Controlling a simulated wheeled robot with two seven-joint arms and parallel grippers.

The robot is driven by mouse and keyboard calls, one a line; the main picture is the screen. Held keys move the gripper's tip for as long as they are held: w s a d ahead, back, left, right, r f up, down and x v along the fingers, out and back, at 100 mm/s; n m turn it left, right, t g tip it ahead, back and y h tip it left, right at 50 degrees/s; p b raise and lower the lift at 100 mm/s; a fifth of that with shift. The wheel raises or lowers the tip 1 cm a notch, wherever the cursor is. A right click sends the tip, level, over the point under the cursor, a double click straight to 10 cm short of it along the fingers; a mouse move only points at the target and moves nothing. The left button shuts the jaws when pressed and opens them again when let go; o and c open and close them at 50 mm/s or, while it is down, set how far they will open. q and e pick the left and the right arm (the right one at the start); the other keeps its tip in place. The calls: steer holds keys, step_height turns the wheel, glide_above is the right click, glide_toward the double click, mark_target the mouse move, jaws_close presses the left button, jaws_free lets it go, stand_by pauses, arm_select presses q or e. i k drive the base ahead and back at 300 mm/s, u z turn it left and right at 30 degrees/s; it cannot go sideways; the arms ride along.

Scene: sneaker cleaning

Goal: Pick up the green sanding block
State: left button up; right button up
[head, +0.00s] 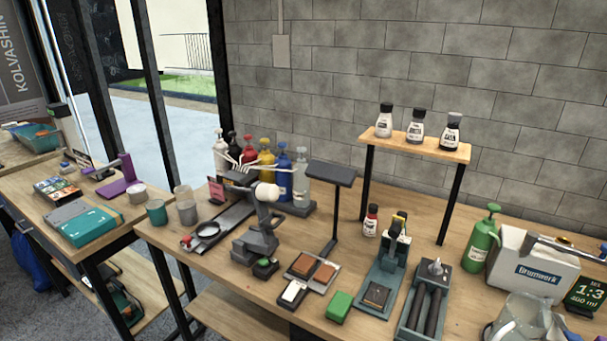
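The green sanding block (339,306) lies on the wooden table near its front edge. It is a small bright green block, and nothing covers it. To its left is a small black block with a white top (292,292). Neither of my grippers shows in the head view.
A grey jointed stand (256,243) and a flat-topped post (334,215) rise behind the small blocks.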

mark_target(338, 310)
steer(key=u, duration=1.85)
steer(key=k, duration=0.95)
steer(key=z, duration=1.2)
steer(key=i, duration=0.55)
steer(key=z, duration=0.05)
